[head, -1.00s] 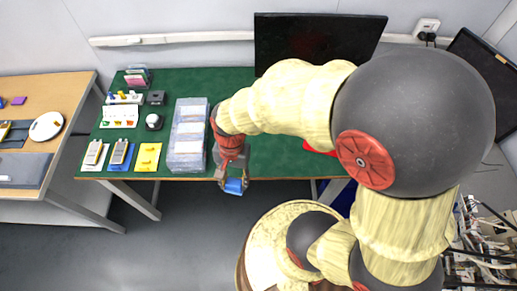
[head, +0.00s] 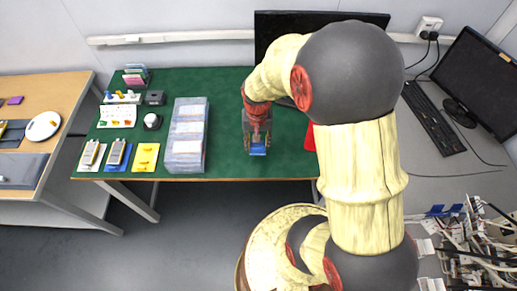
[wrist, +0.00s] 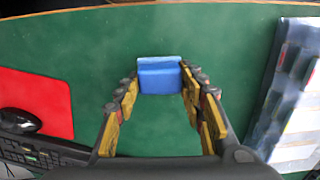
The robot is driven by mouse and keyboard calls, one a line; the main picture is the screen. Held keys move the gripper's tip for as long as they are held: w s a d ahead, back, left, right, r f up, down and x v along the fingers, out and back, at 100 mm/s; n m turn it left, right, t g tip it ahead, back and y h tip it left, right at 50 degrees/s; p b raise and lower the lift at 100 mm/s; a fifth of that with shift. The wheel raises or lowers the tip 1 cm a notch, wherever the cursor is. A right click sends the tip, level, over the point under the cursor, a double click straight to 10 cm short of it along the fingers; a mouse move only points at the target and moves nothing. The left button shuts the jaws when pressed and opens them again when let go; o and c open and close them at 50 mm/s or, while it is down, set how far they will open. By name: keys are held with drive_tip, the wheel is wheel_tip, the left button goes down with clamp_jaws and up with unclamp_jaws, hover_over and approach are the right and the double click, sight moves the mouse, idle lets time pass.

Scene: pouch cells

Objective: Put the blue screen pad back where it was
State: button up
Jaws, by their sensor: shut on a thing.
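My gripper (head: 258,140) is shut on a blue pad (head: 258,151) over the green table, right of the clear plastic boxes and close to the front edge. In the wrist view the pad (wrist: 160,76) is a two-tone blue block, lighter on top, held between the yellow-padded fingertips of my gripper (wrist: 160,84). Green table surface shows around it. I cannot tell whether the pad touches the table. No marked spot for the pad is clearly visible.
A stack of clear plastic boxes (head: 187,136) stands left of my gripper. Further left are a yellow card (head: 145,157), two handheld meters on cards and small parts. A red mat (wrist: 36,100) and a black mouse (wrist: 18,121) show in the wrist view. The green surface around the pad is clear.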

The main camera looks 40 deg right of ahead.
sight(259, 147)
drive_tip(key=shift+w+d+f, duration=0.45)
drive_tip(key=shift+f, duration=0.3)
wheel_tip(259, 147, down, 3)
drive_tip(key=shift+w+d+f+b, duration=0.1)
drive_tip(key=shift+d+f+b, duration=0.1)
drive_tip(key=shift+b, duration=0.8)
drive_tip(key=shift+c, duration=0.6)
drive_tip(key=o, duration=1.6)
drive_tip(key=shift+c, duration=0.2)
wheel_tip(259, 147, up, 12)
drive_tip(key=p, duration=0.4)
drive_tip(key=shift+a, duration=0.1)
drive_tip(key=s+a+r+n+t, duration=0.1)
drive_tip(key=a+r, duration=0.2)
drive_tip(key=r, duration=0.3)
drive_tip(key=s+a+r+n+t, duration=0.1)
drive_tip(key=a+r+n, duration=0.15)
drive_tip(key=r, duration=0.45)
drive_tip(key=s+a+r+n+t, duration=0.3)
drive_tip(key=s+a+r, duration=0.3)
drive_tip(key=s+r, duration=0.3)
drive_tip(key=shift+s+a+r+t, duration=0.25)
drive_tip(key=shift+s+t, duration=0.05)
drive_tip(key=shift+s, duration=0.4)
